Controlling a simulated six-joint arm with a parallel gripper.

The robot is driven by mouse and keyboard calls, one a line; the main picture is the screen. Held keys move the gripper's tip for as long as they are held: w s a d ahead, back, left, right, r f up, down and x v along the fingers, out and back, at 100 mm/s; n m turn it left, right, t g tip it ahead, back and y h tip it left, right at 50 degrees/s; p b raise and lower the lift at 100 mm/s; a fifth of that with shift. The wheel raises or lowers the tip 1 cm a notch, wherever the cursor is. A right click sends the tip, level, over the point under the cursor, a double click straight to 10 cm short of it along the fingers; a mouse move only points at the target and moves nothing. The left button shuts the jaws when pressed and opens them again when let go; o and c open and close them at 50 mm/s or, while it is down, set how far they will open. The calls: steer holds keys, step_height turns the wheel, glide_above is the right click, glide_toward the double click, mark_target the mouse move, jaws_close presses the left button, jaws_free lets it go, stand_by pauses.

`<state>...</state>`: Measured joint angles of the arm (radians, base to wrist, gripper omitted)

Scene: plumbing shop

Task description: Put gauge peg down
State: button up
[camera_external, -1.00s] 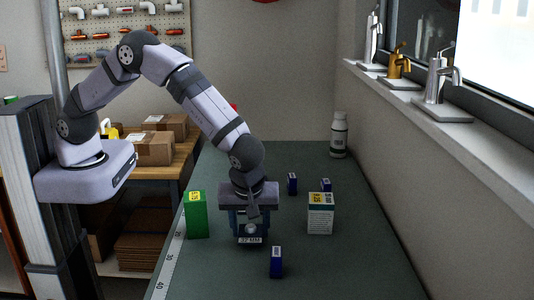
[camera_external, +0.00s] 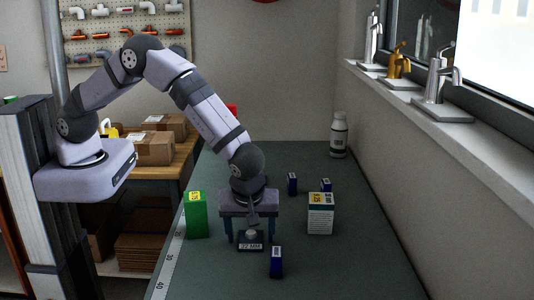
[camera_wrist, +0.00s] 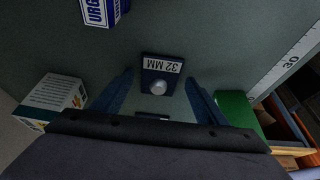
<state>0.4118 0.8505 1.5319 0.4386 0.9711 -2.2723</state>
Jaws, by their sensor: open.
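My gripper (camera_external: 250,231) is above the peg, pointing down. Its two blue fingers are spread wide, one on each side of the knob, with clear gaps. In the wrist view my gripper (camera_wrist: 161,80) is open with nothing held between the fingers.
A green box (camera_external: 196,214) stands left of the gripper and a white box (camera_external: 320,214) right. A small blue box (camera_external: 276,262) is close in front of the peg. Two more blue boxes (camera_external: 292,184) (camera_external: 326,185) and a white bottle (camera_external: 338,135) stand farther back. A ruler strip (camera_external: 168,268) runs along the left edge.

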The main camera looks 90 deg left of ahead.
steer(key=shift+r, duration=0.15)
steer(key=b+v, duration=0.4)
steer(key=v, duration=0.8)
